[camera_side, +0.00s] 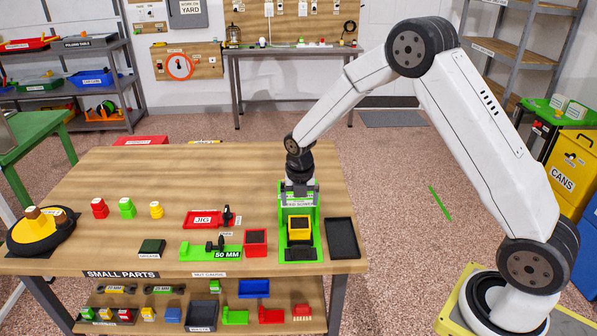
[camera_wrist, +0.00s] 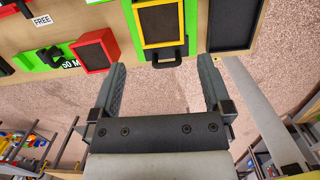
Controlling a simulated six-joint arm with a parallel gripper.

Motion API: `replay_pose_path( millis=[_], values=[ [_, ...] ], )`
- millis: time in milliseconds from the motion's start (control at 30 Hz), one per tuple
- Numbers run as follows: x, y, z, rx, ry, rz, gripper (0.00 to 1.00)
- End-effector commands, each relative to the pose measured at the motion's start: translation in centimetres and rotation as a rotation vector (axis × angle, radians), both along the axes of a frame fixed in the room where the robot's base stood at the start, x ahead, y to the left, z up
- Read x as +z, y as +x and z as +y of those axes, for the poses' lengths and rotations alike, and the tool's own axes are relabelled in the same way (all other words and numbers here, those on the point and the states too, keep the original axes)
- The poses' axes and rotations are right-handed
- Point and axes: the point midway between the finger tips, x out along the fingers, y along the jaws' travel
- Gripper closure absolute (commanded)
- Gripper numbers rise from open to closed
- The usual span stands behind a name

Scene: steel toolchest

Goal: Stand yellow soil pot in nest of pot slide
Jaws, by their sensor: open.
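The yellow soil pot (camera_side: 294,236) has a dark top and stands upright on the green pot slide (camera_side: 312,250), near the table's front edge. The wrist view shows the yellow pot (camera_wrist: 143,38) framed by the green slide (camera_wrist: 190,30). A black handle (camera_wrist: 168,57) sits at the slide's edge there. My gripper (camera_side: 300,192) is open and empty, above the slide and apart from the pot. In the wrist view, the spread fingers of my gripper (camera_wrist: 162,68) point toward the pot and handle. I cannot tell whether the pot is fully seated in a nest.
A red pot (camera_side: 256,241) stands left of the slide and a black tray (camera_side: 342,238) lies close on its right. A green fixture (camera_side: 200,250) and a red jig (camera_side: 205,219) lie further left. The table's far middle is clear.

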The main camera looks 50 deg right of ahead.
Motion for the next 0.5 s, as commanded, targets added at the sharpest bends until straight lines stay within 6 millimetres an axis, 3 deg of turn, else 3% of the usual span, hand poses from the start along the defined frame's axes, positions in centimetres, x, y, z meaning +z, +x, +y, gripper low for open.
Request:
replay_pose_path(
  millis=[200,500],
  values=[
    [2.7,-0.2,0.3,0.001,-0.001,-0.002,0.00],
    [4.0,-0.4,0.4,0.001,0.000,0.000,0.00]
  ],
)
